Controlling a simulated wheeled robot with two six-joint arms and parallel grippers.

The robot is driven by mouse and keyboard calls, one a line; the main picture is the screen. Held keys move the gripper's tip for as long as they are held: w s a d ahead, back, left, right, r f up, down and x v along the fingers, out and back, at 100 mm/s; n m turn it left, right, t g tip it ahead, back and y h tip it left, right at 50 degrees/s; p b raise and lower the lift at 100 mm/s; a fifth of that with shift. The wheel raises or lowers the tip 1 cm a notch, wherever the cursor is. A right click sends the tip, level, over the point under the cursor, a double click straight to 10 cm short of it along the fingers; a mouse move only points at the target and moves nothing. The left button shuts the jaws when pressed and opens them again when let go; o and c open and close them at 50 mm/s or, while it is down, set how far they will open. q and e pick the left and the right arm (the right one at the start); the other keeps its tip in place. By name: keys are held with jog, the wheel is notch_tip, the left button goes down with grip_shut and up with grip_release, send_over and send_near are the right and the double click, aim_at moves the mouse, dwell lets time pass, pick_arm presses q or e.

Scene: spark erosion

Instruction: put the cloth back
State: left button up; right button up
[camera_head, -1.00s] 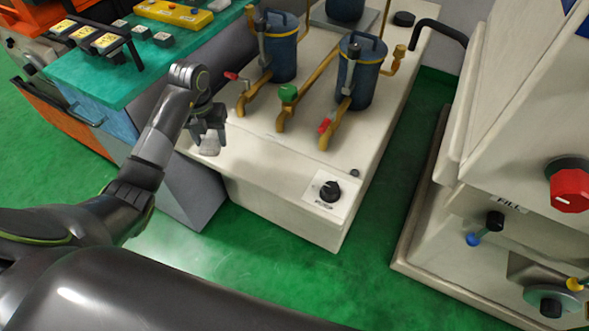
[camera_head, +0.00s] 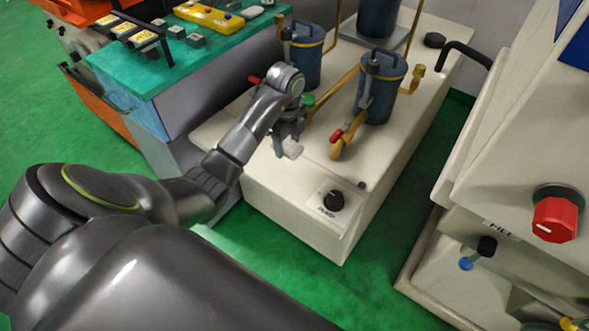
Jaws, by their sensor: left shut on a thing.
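My left gripper (camera_head: 286,140) is over the front left part of the cream cabinet top (camera_head: 240,170). It is shut on a small pale grey-white cloth (camera_head: 291,149), which shows just below the fingertips. The fingers and wrist hide most of the cloth. I cannot tell whether the cloth touches the cabinet top. My right gripper is not in view.
Blue canisters (camera_head: 381,88) with brass pipes stand on the cabinet, close behind and right of the gripper. A red-handled valve (camera_head: 337,136) and a black knob (camera_head: 333,200) are nearby. A teal-topped bench (camera_head: 185,55) is at left, a cream machine (camera_head: 500,150) at right.

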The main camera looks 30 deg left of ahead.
pick_arm(q)
jog(key=b, duration=0.6)
send_over(288, 173)
notch_tip(288, 173, down, 6)
jog(key=shift+f, duration=2)
jog(key=shift+f+b, duration=0.1)
jog(key=shift+b, duration=0.2)
jog(key=o, duration=0.9)
jog(key=shift+o, duration=0.2)
